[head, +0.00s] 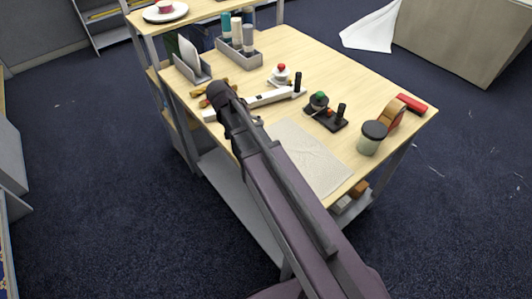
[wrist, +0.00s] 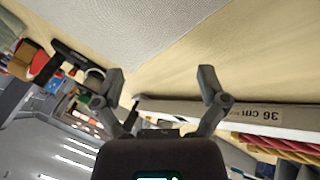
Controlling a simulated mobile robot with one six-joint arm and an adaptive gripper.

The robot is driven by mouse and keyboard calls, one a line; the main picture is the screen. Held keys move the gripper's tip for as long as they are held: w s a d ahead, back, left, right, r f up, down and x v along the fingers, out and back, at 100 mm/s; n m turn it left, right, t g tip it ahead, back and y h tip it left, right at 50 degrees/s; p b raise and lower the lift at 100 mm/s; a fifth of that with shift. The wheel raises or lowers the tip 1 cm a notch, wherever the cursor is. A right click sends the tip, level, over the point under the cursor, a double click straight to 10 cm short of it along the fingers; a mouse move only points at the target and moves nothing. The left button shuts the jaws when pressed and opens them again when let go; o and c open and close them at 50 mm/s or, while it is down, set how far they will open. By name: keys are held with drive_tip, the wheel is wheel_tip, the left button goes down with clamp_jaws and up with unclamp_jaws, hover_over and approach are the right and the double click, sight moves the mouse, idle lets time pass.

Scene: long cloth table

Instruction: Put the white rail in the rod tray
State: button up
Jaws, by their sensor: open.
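The white rail (head: 268,98) lies across the table, partly hidden behind the end of my arm in the head view. In the wrist view the rail (wrist: 225,112) runs right from near the middle and bears a "36 cm" label. My gripper (wrist: 162,84) is open, with its fingers spread wide and nothing held. Its right finger overlaps the rail in the picture; I cannot tell whether they touch. In the head view my gripper (head: 230,108) is over the left part of the rail. I cannot surely pick out the rod tray; a grey tray (head: 246,60) holds several upright cylinders.
Red and orange twisted pieces (wrist: 285,146) lie beside the rail. A pale mat (head: 318,165) covers the table front. A black-based stand (head: 326,118), a lidded jar (head: 371,140) and a red block (head: 411,104) stand to the right. A grey holder (head: 194,68) stands at the back left.

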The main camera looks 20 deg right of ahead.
drive_tip(key=s+n+y, duration=0.1)
drive_tip(key=s, duration=0.2)
drive_tip(key=s+d+f+n+y, duration=0.1)
drive_tip(key=s+n+y, duration=0.1)
drive_tip(key=s, duration=0.2)
drive_tip(key=s+d+f+n+y, duration=0.1)
drive_tip(key=s+n+y, duration=0.1)
drive_tip(key=s, duration=0.2)
drive_tip(key=shift+s+f, duration=0.1)
drive_tip(key=shift+f, duration=0.15)
drive_tip(key=shift+s+a+n+y, duration=0.15)
drive_tip(key=shift+s+n+y, duration=0.35)
drive_tip(key=shift+s+y, duration=0.15)
drive_tip(key=shift+c, duration=0.2)
drive_tip(key=shift+w+r+p, duration=0.25)
drive_tip(key=shift+w+p, duration=0.05)
drive_tip(key=shift+w, duration=0.15)
drive_tip(key=w+r+m+p, duration=0.7)
drive_tip(key=w+m, duration=0.1)
drive_tip(key=w, duration=0.4)
drive_tip(key=w+r+m+p, duration=0.8)
drive_tip(key=w, duration=0.5)
drive_tip(key=shift+w+m, duration=0.25)
drive_tip(key=shift+m, duration=0.15)
drive_tip(key=shift+f, duration=0.25)
